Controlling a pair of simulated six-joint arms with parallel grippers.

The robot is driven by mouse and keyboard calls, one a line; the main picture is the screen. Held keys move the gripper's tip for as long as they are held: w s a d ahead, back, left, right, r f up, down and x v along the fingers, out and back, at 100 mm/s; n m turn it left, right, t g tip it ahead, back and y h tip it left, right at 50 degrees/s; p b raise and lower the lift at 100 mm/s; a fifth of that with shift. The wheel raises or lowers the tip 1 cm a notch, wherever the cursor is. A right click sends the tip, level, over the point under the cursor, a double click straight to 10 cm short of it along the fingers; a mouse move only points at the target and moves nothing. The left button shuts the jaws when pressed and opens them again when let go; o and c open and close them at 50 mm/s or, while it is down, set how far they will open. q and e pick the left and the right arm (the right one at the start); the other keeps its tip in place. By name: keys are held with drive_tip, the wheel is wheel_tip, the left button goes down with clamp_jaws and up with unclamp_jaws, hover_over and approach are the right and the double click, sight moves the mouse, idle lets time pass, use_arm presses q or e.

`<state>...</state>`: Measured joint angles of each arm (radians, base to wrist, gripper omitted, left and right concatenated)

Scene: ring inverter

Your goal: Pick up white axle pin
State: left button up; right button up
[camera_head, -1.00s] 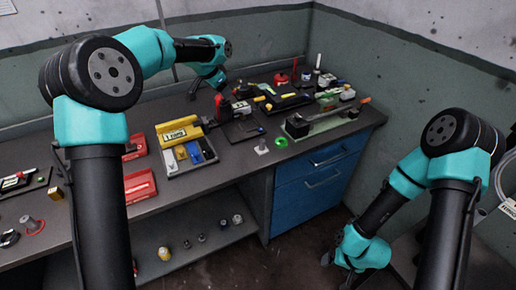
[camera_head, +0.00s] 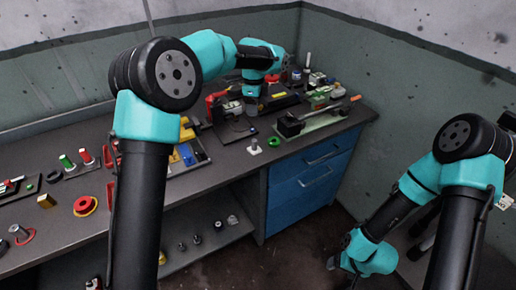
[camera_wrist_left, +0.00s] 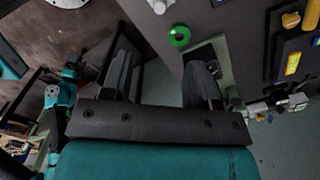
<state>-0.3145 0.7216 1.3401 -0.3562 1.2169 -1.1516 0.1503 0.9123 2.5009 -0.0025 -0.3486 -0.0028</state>
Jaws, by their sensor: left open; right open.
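The white axle pin (camera_head: 254,147) stands upright on the dark bench top, near the front edge, left of a green ring (camera_head: 274,141). In the left wrist view, the pin (camera_wrist_left: 159,6) shows at the top edge, partly cut off, with the green ring (camera_wrist_left: 179,36) at its lower right. My left gripper (camera_head: 251,106) is above the bench, behind the pin and apart from it. In its wrist view the left gripper (camera_wrist_left: 158,72) is open and empty. My right gripper (camera_head: 338,264) hangs low at the right, off the bench, away from the pin.
A green-based fixture (camera_head: 312,124) stands right of the ring. A dark plate (camera_head: 236,131) lies behind the pin. A tray with blue and yellow parts (camera_head: 187,154) is to the left, partly behind my left arm. Blue drawers (camera_head: 300,190) are below the bench edge.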

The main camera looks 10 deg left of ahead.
sight(254, 140)
use_arm(q)
wheel_tip(254, 140, down, 12)
drive_tip(key=shift+f, duration=0.15)
idle(0.6)
drive_tip(key=shift+f, duration=2.55)
clamp_jaws()
